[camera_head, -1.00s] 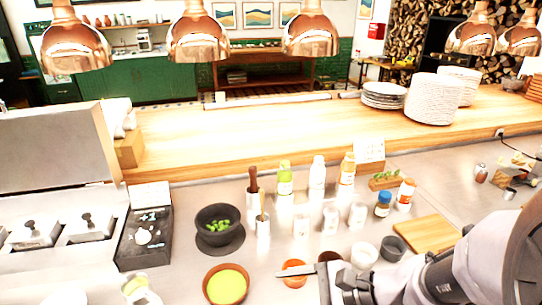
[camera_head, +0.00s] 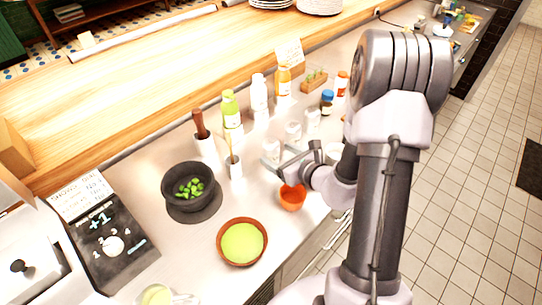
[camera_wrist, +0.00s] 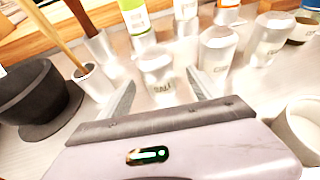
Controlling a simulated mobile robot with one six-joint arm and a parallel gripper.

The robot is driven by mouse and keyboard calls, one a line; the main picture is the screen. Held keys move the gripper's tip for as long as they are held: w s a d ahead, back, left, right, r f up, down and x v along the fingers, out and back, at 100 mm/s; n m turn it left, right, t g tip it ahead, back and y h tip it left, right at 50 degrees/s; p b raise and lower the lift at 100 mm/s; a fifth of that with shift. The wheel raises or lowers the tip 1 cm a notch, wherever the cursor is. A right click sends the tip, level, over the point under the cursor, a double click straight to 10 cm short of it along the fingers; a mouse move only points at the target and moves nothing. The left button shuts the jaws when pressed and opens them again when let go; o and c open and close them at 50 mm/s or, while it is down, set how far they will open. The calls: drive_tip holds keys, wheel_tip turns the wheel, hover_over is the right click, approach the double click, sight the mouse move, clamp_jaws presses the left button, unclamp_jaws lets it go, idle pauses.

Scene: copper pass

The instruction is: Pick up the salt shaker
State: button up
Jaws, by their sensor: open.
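The salt shaker (camera_head: 271,151) is a small pale shaker standing upright on the steel counter, at the left end of a row of similar shakers. In the wrist view the salt shaker (camera_wrist: 157,68) stands just ahead, its label facing me. My gripper (camera_head: 283,164) is open close to it, with nothing held. In the wrist view my gripper's fingers (camera_wrist: 160,92) spread to the left and right of the shaker's lower part. I cannot tell whether either finger touches it.
Two similar shakers (camera_head: 293,132) (camera_head: 312,120) stand to the right. A green bottle (camera_head: 231,110) and white bottle (camera_head: 259,92) stand behind. A white holder (camera_head: 236,170) and dark mortar (camera_head: 176,184) are left. An orange bowl (camera_head: 292,198) sits in front, near the counter edge.

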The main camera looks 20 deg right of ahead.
drive_tip(key=b+x, duration=0.2)
drive_tip(key=x, duration=0.5)
drive_tip(key=shift+a, duration=0.15)
drive_tip(key=shift+r, duration=0.15)
drive_tip(key=c, duration=1.5)
drive_tip(key=shift+r, duration=0.1)
drive_tip(key=shift+c, duration=0.2)
